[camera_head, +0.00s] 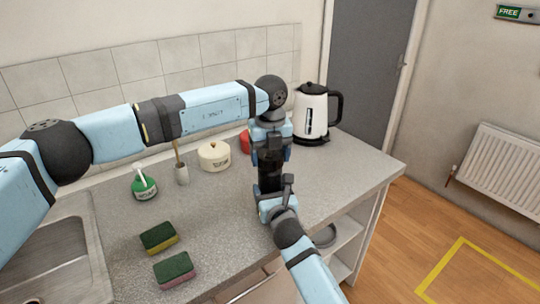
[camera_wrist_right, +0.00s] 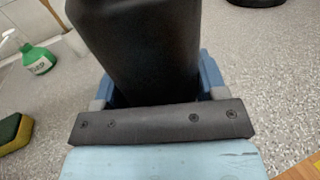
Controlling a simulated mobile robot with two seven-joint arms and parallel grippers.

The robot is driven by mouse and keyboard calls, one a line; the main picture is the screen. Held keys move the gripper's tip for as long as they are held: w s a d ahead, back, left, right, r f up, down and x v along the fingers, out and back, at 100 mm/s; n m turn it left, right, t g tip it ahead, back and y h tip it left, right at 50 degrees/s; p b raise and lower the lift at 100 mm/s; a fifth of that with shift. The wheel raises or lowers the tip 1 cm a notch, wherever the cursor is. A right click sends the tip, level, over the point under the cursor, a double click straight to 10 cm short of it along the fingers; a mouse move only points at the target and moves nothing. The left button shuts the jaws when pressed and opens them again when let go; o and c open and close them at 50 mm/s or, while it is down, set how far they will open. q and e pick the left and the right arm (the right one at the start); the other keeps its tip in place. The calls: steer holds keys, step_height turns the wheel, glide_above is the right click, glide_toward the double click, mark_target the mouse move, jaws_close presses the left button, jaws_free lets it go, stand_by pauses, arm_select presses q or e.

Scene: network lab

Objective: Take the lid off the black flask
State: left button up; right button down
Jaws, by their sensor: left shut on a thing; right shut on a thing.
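The black flask (camera_head: 268,172) stands upright near the right end of the grey counter, between my two grippers. My right gripper (camera_head: 273,192) is shut around its lower body. In the right wrist view the dark flask body (camera_wrist_right: 140,45) fills the space between the fingers. My left gripper (camera_head: 268,139) comes down from above and is shut at the flask's top, where the lid is. The left fingers hide the lid, so I cannot tell whether it is apart from the body. I cannot tell whether the flask's base touches the counter.
A white and black kettle (camera_head: 312,112) stands behind at the right. A cream pot (camera_head: 214,155), a red container (camera_head: 245,141), a utensil holder (camera_head: 181,173) and a green bottle (camera_head: 144,186) are behind and left. Two sponges (camera_head: 158,237) lie near the sink (camera_head: 82,228).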

mark_target(270, 153)
arm_select(q)
steer(key=n, duration=0.8)
steer(key=shift+n, duration=0.3)
steer(key=shift+r, duration=0.15)
steer(key=shift+r, duration=1)
steer(key=shift+r, duration=2)
arm_select(e)
steer(key=shift+c, duration=0.5)
jaws_free()
